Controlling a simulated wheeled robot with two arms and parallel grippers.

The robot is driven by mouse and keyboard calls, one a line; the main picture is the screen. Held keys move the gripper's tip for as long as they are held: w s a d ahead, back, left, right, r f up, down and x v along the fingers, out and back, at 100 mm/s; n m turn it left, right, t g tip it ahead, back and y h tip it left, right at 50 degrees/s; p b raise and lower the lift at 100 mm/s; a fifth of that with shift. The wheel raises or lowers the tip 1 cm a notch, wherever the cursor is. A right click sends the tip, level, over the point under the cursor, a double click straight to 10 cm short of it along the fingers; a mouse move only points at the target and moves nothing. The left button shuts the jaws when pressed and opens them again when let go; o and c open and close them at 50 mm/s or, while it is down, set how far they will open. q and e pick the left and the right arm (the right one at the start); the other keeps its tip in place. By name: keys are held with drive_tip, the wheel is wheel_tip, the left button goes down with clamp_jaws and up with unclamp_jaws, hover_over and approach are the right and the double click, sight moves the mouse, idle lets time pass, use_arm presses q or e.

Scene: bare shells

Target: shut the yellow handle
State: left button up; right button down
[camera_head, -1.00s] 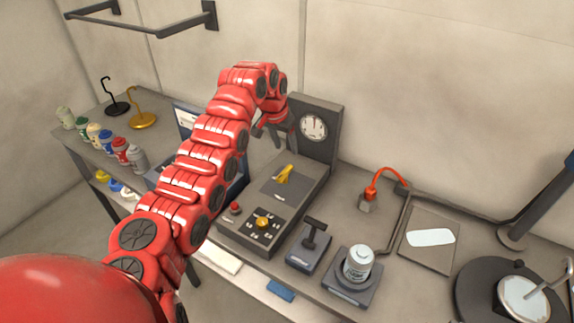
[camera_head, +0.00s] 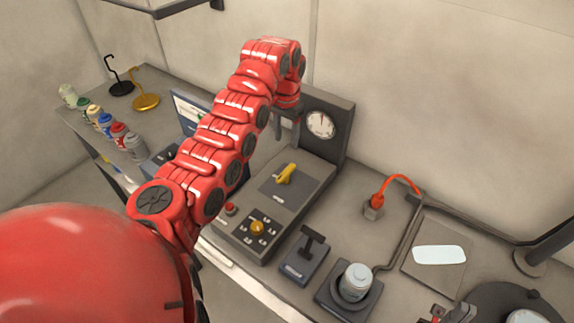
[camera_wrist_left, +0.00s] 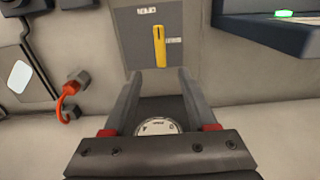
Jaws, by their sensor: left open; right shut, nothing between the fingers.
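The yellow handle (camera_head: 286,174) sits on a grey plate on top of the grey console (camera_head: 318,172), angled up and to the right. My left gripper (camera_head: 285,128) is open and empty, above the console near the gauge panel. In the left wrist view its two fingers (camera_wrist_left: 159,76) point towards the handle, with a visible gap to it. My right gripper (camera_head: 448,314) is shut at the bottom right edge, mostly cut off.
A gauge panel (camera_head: 322,124) rises behind the handle. A yellow knob (camera_head: 257,227) and red button (camera_head: 231,208) are on the console's front. A black lever box (camera_head: 304,259), a can (camera_head: 355,281) and an orange cable (camera_head: 396,182) stand to the right. Several spray cans line the left.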

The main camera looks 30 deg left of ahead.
sight(287, 170)
use_arm(q)
wheel_tip(287, 170, down, 13)
drive_tip(key=shift+w+f, duration=0.1)
drive_tip(key=shift+f, duration=0.1)
idle(0.3)
clamp_jaws()
